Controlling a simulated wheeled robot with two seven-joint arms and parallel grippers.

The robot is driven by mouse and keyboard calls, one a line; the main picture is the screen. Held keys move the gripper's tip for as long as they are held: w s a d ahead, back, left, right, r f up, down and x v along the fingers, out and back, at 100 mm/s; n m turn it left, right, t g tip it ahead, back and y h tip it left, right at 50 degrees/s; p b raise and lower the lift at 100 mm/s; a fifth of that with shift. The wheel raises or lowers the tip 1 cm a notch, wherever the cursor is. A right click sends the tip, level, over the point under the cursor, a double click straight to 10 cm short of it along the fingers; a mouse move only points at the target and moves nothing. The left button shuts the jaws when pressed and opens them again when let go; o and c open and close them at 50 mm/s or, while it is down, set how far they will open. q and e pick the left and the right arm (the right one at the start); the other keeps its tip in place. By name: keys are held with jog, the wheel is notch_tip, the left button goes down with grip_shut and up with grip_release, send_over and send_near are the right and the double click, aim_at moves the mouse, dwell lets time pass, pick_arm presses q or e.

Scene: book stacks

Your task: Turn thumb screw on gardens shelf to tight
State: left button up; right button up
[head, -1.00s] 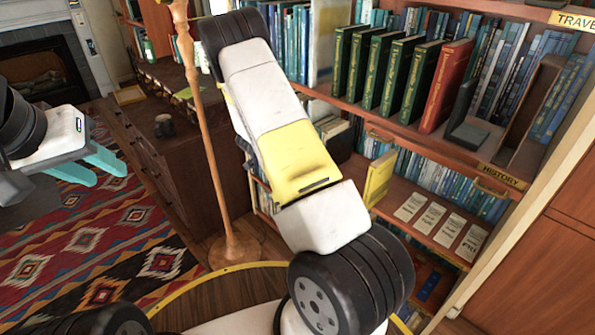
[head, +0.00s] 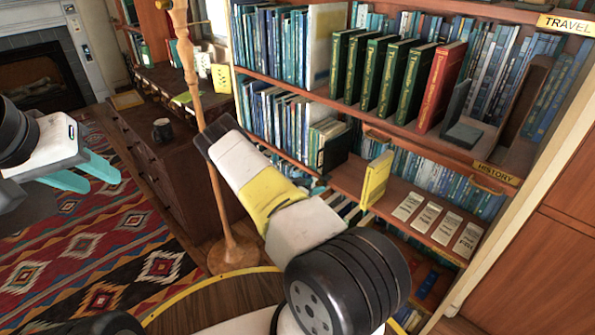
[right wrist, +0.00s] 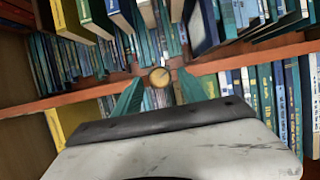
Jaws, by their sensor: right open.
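A round brass-coloured knob (right wrist: 160,77), likely the thumb screw, shows at a shelf's front edge in the right wrist view. Its head faces the camera, and I cannot tell how tight it is. My right gripper (right wrist: 159,92) is open, with one teal finger on each side of the knob in the picture. I cannot tell whether the fingers touch it. In the head view the right gripper is hidden behind my arm. My left gripper (head: 85,172) is open and empty at the left, above the rug. No gardens label is readable.
The bookcase carries a TRAVEL label (head: 566,23) and a HISTORY label (head: 497,174). Several green books and a red book (head: 440,87) stand on the upper shelf. A yellow book (head: 376,178) stands below. A wooden pole (head: 205,130) rises beside a dark cabinet (head: 180,165).

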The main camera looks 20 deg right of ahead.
jog(key=shift+w+d+f, duration=0.25)
jog(key=shift+d+f, duration=0.05)
jog(key=shift+d, duration=0.25)
grip_shut()
